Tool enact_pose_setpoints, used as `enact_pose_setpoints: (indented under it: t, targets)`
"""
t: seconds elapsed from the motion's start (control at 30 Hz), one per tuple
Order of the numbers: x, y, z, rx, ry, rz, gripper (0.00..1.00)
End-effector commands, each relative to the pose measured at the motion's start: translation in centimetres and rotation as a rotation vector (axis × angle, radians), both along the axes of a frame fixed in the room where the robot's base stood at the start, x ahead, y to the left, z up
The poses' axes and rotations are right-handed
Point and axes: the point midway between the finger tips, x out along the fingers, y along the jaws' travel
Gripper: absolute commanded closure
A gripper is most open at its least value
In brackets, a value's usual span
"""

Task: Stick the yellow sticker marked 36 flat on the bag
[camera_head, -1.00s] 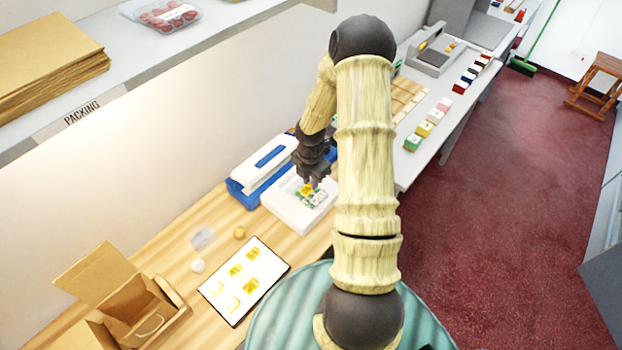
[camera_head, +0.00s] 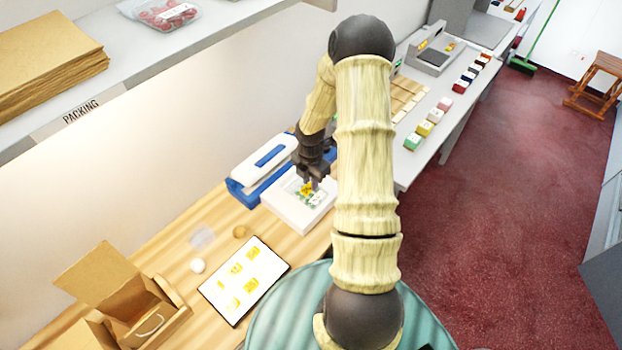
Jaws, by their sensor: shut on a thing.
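My gripper (camera_head: 311,182) points down over a white tray (camera_head: 284,213) on the wooden counter. It is shut on a small yellow sticker (camera_head: 307,188), held at or just above a small clear bag with green and white contents (camera_head: 313,199) in the tray. The number on the sticker is too small to read. I cannot tell whether the sticker touches the bag. A white sheet (camera_head: 222,287) with several yellow stickers lies on the counter at the lower left of the tray.
A blue and white sealer-like device (camera_head: 262,165) stands right behind the tray. Colored blocks (camera_head: 424,128) line the far counter. A shelf (camera_head: 200,50) overhangs at upper left.

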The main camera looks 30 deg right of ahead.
Motion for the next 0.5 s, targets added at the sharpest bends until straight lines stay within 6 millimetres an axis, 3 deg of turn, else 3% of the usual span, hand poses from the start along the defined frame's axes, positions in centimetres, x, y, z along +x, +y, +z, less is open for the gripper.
enact_pose_setpoints:
  t: [0.5]
  targets:
    - [0.00, -0.01, -0.46, 0.000, 0.000, 0.000, 0.93]
